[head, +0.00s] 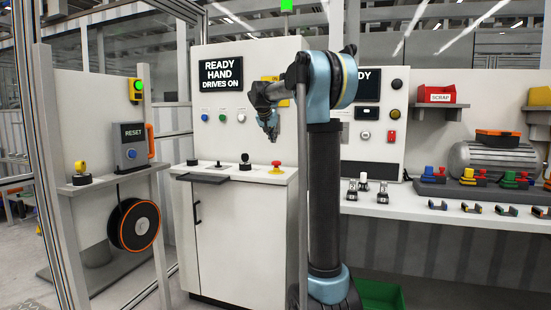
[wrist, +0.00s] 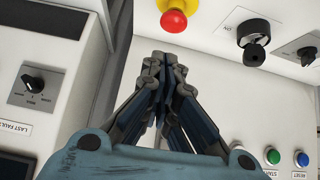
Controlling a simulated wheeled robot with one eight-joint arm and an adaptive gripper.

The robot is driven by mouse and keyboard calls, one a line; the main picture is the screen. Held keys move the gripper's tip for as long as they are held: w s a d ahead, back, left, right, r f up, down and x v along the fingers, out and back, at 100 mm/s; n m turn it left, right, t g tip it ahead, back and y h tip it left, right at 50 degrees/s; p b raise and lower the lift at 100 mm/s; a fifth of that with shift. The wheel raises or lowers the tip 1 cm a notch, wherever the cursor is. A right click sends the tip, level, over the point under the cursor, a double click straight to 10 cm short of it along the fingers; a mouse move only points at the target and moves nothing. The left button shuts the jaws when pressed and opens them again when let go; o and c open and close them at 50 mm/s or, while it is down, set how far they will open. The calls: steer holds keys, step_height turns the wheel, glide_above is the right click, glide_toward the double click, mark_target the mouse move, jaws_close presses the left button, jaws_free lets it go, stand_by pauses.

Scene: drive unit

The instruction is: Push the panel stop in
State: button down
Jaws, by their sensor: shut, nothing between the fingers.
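The panel stop is a red mushroom button on a yellow base (head: 276,164), at the right end of the cabinet's top ledge. My gripper (head: 271,135) is shut and empty, pointing down above the button in the head view. In the wrist view my gripper's fingertips (wrist: 163,60) are together, just below the button in the picture, apart from it there. How far they are from it in depth I cannot tell.
Black knobs (head: 245,158) stand on the same ledge left of the button; a black knob (wrist: 253,42) is close by in the wrist view. The upright panel (head: 222,95) with a display and coloured push buttons (head: 222,118) rises behind. A workbench (head: 440,205) is at right.

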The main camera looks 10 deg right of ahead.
steer(key=shift+w+a+r, duration=0.2)
steer(key=shift+w, duration=0.45)
steer(key=shift+w+a+r, duration=0.15)
steer(key=shift+w, duration=0.45)
steer(key=shift+w, duration=0.1)
glide_above(276, 165)
steer(key=w, duration=0.2)
step_height(276, 165, down, 7)
steer(key=shift+d+f, duration=0.15)
step_height(276, 165, down, 2)
steer(key=shift+s+f, duration=0.1)
steer(key=shift+f, duration=0.8)
